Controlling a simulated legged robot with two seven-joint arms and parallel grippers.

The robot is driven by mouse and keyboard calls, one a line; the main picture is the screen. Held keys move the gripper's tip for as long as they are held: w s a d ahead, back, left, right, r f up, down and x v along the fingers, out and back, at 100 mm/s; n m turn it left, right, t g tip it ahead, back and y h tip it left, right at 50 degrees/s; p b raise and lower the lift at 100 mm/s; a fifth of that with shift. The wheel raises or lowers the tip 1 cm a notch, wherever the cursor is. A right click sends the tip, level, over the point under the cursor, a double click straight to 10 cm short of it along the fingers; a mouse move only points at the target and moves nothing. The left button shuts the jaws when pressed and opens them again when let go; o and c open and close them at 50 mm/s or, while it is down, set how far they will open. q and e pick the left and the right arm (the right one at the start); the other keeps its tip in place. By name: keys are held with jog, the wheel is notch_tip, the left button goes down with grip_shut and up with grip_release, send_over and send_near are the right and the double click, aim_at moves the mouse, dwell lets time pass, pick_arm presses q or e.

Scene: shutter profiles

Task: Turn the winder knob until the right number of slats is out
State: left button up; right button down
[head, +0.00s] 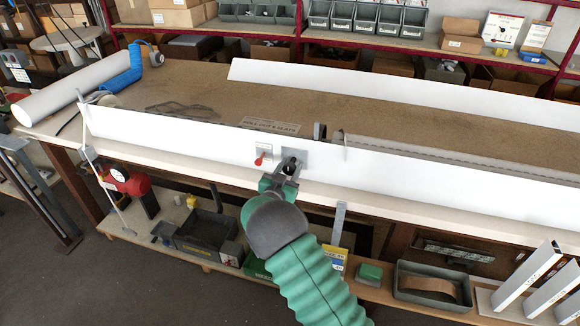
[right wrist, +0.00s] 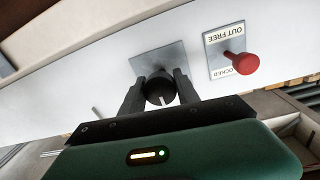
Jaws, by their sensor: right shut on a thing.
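My right gripper (head: 288,170) is at the front of the white panel (head: 200,138), at a small grey plate. In the right wrist view its two dark fingers stand on either side of the black winder knob (right wrist: 159,92), shut on it. The knob has a pale mark on its face. Beside it is a red lever (head: 259,160) on a label; in the right wrist view this lever (right wrist: 241,63) shows between the words OUT FREE and LOCKED. A sign (head: 270,125) about rolling out slats lies behind the panel; its number is too small to read. A pale slatted strip (head: 450,160) lies behind the panel on the right. My left gripper is not in view.
A long white profile (head: 400,93) stands further back on the brown bench top (head: 210,85). A white roll (head: 70,90) and a blue object (head: 123,80) are at the left end. Shelves with grey bins (head: 370,18) line the back. Boxes stand on the shelf below.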

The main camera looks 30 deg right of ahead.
jog(key=shift+w+r, duration=0.1)
jog(key=shift+r, duration=0.15)
jog(key=c, duration=1.1)
grip_release()
jog(key=shift+o, duration=1)
jog(key=shift+w+d+f, duration=0.1)
jog(key=shift+f, duration=0.15)
jog(key=v, duration=1.6)
jog(key=shift+s+a, duration=0.3)
